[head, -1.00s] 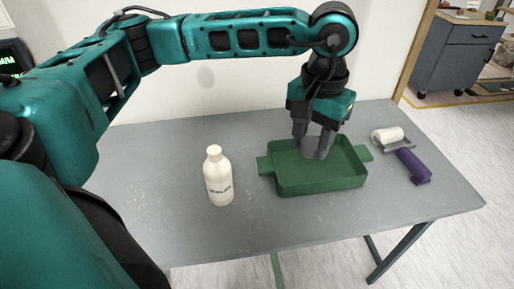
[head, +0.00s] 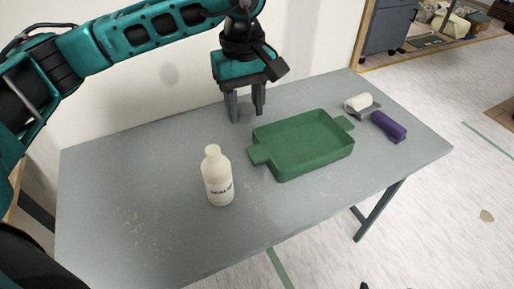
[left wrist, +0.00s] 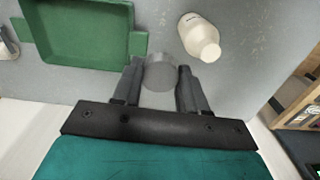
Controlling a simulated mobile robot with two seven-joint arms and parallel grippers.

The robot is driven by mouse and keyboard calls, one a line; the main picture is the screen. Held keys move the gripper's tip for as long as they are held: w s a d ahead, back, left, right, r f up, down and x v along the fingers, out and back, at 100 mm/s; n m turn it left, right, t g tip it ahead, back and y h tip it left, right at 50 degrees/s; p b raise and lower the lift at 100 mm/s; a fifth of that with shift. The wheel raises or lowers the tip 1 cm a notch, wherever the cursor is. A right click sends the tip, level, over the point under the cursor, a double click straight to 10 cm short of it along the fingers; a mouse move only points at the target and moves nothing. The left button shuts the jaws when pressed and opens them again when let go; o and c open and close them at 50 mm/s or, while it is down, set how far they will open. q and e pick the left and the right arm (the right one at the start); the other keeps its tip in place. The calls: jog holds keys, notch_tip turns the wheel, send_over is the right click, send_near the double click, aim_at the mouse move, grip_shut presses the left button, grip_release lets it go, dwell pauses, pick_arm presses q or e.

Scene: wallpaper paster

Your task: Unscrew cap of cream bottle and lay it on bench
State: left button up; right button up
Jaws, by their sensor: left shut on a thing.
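The cream bottle (head: 217,180) stands upright on the grey bench (head: 130,190), left of the green tray. Its cream cap (head: 211,150) sits on top of the neck. The bottle also shows in the left wrist view (left wrist: 196,32), cap toward my gripper. My left gripper (head: 246,108) points down behind the tray's left end, apart from the bottle. It is shut on a grey round piece (left wrist: 160,72), held between the fingertips. My right gripper is not in view.
The green tray (head: 290,172) lies empty in the middle of the bench. The bench's left part is clear. A wall runs behind.

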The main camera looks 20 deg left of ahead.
pick_arm(q)
jog(key=n, duration=0.2)
jog(key=shift+w+a+n, duration=0.25)
jog(key=shift+w+n, duration=0.05)
jog(key=shift+n, duration=0.1)
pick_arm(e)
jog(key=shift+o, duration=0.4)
pick_arm(q)
jog(key=n, duration=0.3)
jog(key=w+a+n, duration=0.1)
jog(key=n, duration=0.1)
jog(key=a+n, duration=0.1)
jog(key=n, duration=0.4)
jog(key=n+b, duration=0.2)
jog(key=n, duration=0.9)
send_over(234, 167)
notch_tip(234, 167, down, 17)
jog(key=shift+r, duration=0.2)
notch_tip(234, 167, down, 4)
jog(key=shift+f, duration=0.25)
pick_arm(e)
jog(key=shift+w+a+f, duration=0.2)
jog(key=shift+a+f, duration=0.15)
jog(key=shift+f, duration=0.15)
pick_arm(q)
jog(key=shift+f, duration=0.15)
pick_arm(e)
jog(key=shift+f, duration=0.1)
